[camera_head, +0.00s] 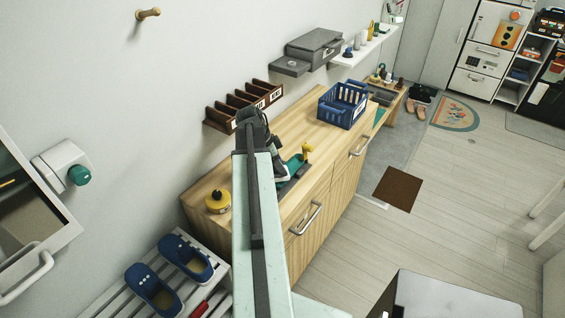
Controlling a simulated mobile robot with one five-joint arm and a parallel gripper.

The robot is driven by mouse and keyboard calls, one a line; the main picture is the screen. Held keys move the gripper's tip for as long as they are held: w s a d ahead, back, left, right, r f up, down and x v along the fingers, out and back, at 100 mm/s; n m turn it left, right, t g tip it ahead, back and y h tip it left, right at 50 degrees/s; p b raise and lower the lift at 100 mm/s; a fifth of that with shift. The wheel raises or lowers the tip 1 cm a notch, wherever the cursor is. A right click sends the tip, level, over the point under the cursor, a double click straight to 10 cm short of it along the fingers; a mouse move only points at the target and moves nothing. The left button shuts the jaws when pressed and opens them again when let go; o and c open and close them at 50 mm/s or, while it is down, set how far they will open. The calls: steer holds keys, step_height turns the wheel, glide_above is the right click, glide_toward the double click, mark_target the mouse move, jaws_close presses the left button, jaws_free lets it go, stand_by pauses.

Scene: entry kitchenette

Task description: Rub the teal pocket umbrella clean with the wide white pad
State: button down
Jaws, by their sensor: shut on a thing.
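My arm reaches over the wooden cabinet top, and my gripper (281,174) is low over it, mostly hidden behind the arm. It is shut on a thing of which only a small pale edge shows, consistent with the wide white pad. A teal item (295,164), apparently the pocket umbrella, lies just right of the gripper on a dark base. My gripper and arm cover part of it. Whether the pad touches it, I cannot tell.
A yellow upright object (307,152) stands beside the teal item. A yellow round container (218,201) stands left of my arm. A blue basket (343,104) stands farther back on the cabinet top (301,115). A brown divided rack (242,105) is on the wall.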

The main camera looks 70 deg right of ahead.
steer(key=shift+w+a+f, duration=0.1)
steer(key=shift+a, duration=0.05)
step_height(320, 180, up, 6)
steer(key=p, duration=0.6)
step_height(320, 180, up, 3)
steer(key=p, duration=0.3)
stand_by(0.3)
